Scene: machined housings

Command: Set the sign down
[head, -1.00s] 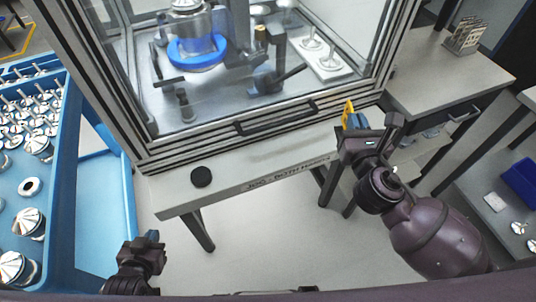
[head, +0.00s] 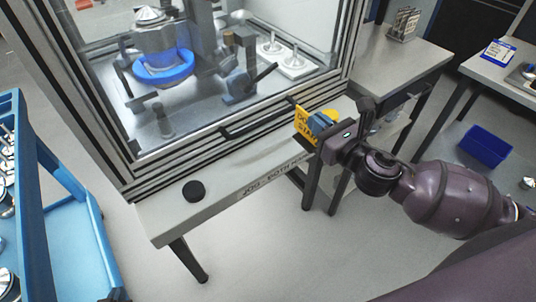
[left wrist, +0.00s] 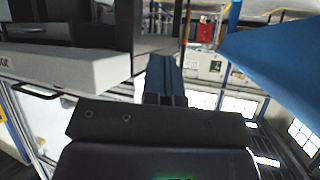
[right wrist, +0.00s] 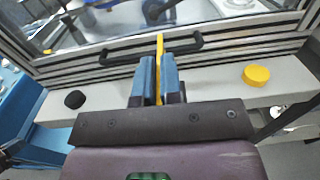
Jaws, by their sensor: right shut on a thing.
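The yellow sign (head: 303,128), with dark lettering, is upright in my right gripper (head: 318,124), in front of the glazed machine. In the right wrist view the sign (right wrist: 160,55) shows edge-on between the two blue fingers (right wrist: 159,80), which are shut on it. It is over or close to the grey ledge (right wrist: 215,88); I cannot tell whether it touches. In the left wrist view my left gripper (left wrist: 165,78) has its blue fingers together with nothing between them. It is away from the sign.
A black round knob (head: 194,191) sits on the ledge left of the sign. A yellow round button (right wrist: 257,76) sits to its right. The machine's door handle (head: 258,122) runs behind. A blue cart (head: 62,215) stands at left. The ledge between knob and sign is clear.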

